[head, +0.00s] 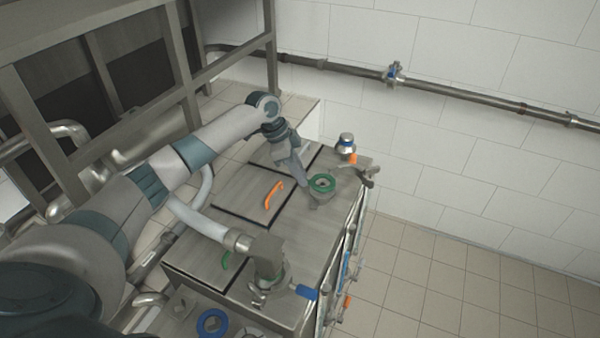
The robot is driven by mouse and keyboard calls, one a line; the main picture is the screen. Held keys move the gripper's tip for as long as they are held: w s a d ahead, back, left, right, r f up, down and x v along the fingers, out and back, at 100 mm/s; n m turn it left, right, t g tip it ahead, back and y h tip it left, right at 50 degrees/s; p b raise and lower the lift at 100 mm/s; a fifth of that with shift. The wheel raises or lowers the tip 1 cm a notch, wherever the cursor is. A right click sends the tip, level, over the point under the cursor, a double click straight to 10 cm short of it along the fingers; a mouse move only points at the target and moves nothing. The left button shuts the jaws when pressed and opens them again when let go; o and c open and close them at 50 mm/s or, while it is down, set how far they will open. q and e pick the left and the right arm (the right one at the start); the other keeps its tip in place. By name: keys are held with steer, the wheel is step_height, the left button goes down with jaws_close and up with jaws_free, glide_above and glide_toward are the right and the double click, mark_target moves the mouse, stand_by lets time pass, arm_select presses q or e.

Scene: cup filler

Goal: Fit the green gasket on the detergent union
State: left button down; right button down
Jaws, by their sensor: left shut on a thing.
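My left gripper (312,195) is at the far right part of the steel top, shut at the green gasket (322,176). The gasket is a green ring lying about flat, with a grey part showing inside it. I cannot tell whether it rests on a fitting or is held above one. The fingertips are small and partly hidden. I cannot tell for certain which fitting is the detergent union. My right gripper is not in view.
An orange handle (273,195) lies on the steel top (240,188). A metal fitting with a blue-handled valve (306,292) stands at the front, near a blue ring (212,323). A blue-topped fitting (346,143) stands at the back right. Tiled floor is clear at right.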

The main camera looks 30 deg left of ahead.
arm_select(q)
steer(key=shift+f+b, duration=0.3)
steer(key=shift+f, duration=0.85)
steer(key=c, duration=1.6)
jaws_free()
steer(key=shift+a+r, duration=0.1)
steer(key=shift+r, duration=0.05)
steer(key=shift+s+a+r+b, duration=0.1)
steer(key=shift+a+r+b, duration=0.15)
steer(key=shift+r, duration=0.3)
steer(key=b+v, duration=0.4)
steer(key=v, duration=1.2)
steer(key=shift+s+f, duration=0.1)
steer(key=shift+r+p, duration=2.5)
steer(key=shift+p, duration=0.35)
